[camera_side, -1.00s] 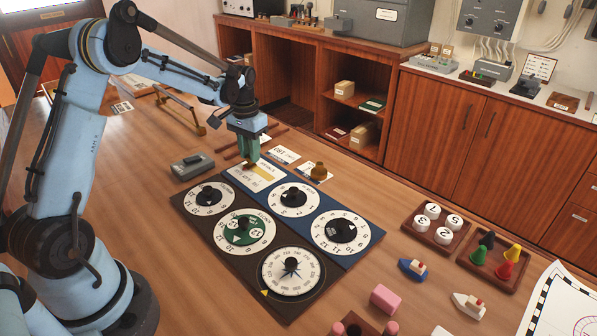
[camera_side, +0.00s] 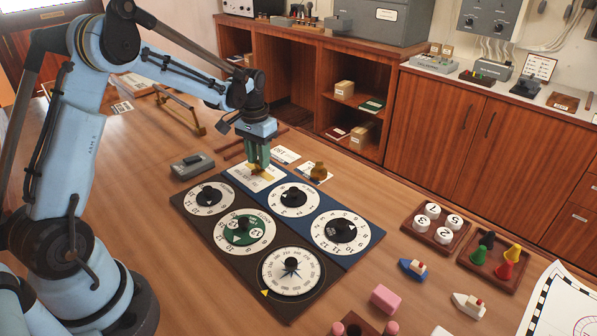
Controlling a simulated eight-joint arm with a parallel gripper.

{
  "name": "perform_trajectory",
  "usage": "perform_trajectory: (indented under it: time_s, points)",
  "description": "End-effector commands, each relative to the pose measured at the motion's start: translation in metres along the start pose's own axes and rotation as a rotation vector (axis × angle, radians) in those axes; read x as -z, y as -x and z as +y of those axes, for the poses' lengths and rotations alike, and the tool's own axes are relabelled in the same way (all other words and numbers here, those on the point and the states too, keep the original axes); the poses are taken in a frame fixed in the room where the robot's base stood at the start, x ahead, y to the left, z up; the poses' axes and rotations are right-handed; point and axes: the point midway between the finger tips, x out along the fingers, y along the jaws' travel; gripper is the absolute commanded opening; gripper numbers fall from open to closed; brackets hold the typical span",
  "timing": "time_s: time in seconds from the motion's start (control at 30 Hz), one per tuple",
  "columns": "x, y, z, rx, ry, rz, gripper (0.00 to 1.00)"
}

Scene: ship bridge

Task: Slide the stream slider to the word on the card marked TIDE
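The stream slider is on a pale plate (camera_side: 243,180) with a yellow strip and small dark lettering, at the far end of the blue panel (camera_side: 318,260). My gripper (camera_side: 258,171) points down over this plate, its green fingertips at or just above the yellow strip. The fingers are close together and hide the slider's knob, so I cannot tell whether they hold it.
Dials with black knobs fill the panels, including a green-centred dial (camera_side: 244,230) and a compass dial (camera_side: 291,271). A grey switch box (camera_side: 192,166) lies to the left. Trays of white number pieces (camera_side: 436,227) and coloured cones (camera_side: 492,258) stand right.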

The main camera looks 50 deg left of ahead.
Motion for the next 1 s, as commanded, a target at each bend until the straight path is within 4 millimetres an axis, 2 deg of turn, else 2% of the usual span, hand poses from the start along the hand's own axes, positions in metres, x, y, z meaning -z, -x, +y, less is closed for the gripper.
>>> perform_trajectory:
  time_s: [0.03, 0.1, 0.37, 0.5, 0.67, 1.0]
  points:
    - [0.000, 0.000, 0.000, 0.000, 0.000, 0.000, 0.40]
    - [0.000, 0.000, 0.000, 0.000, 0.000, 0.000, 0.50]
    - [0.000, 0.000, 0.000, 0.000, 0.000, 0.000, 0.51]
    - [0.000, 0.006, 0.000, 0.000, 0.000, 0.000, 0.51]
    - [0.000, 0.029, 0.000, 0.000, 0.000, 0.000, 0.51]
    - [0.000, 0.093, 0.000, 0.000, 0.000, 0.000, 0.51]
